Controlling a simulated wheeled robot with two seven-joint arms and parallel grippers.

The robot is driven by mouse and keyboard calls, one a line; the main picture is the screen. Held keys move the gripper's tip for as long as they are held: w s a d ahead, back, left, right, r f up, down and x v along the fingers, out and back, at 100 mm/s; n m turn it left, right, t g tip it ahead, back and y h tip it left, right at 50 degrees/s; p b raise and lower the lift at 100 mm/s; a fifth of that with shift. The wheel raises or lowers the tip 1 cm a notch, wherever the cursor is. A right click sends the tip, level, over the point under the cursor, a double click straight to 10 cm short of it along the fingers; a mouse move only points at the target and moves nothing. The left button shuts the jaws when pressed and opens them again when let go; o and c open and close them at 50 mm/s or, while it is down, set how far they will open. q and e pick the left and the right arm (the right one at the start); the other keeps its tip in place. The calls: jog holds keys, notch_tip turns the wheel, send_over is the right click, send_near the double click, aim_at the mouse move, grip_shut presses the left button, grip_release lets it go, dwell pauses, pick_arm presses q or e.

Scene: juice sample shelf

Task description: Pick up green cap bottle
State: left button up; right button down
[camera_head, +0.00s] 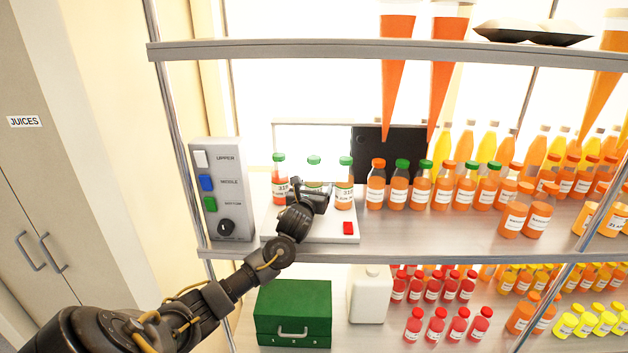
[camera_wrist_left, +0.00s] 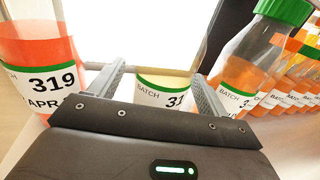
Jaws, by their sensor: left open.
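Three bottles with green caps stand on a white tray (camera_head: 272,229) on the middle shelf: a left one (camera_head: 280,180), a middle one (camera_head: 314,161) and a right one (camera_head: 345,178). My left gripper (camera_head: 313,188) is open in front of the middle bottle and hides most of it in the head view. In the left wrist view the middle bottle's label (camera_wrist_left: 162,90) shows between the two open fingers (camera_wrist_left: 158,76); I cannot tell whether they touch it. The left bottle (camera_wrist_left: 40,62), labelled 319, and the right bottle (camera_wrist_left: 262,50) flank the fingers. My right gripper is out of view.
A grey control panel (camera_head: 218,180) stands left of the tray. Orange-filled bottles with green or orange caps (camera_head: 398,187) crowd the shelf to the right. Below are a green case (camera_head: 293,305), a white jug (camera_head: 369,297) and small red bottles (camera_head: 436,326). Shelf edges lie above and below.

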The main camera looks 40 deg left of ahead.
pick_arm(q)
jog(key=shift+s, duration=0.1)
jog(key=shift+c, duration=0.7)
jog(key=c, duration=1.1)
jog(key=shift+r, duration=0.15)
jog(key=shift+r+b, duration=0.35)
jog(key=shift+r, duration=0.25)
jog(key=s+r+b, duration=0.1)
jog(key=s+r, duration=0.1)
jog(key=s+d+r+b, duration=0.1)
jog(key=r+b, duration=0.1)
jog(key=r, duration=0.1)
jog(key=s+d+r+b, duration=0.1)
jog(key=s+r+b, duration=0.1)
jog(key=shift+s+r, duration=0.3)
jog(key=b, duration=0.1)
send_near(310, 163)
notch_tip(310, 163, up, 4)
jog(key=s, duration=0.2)
notch_tip(310, 163, up, 4)
jog(key=p, duration=0.4)
jog(key=shift+d+r, duration=0.1)
jog(key=shift+d, duration=0.05)
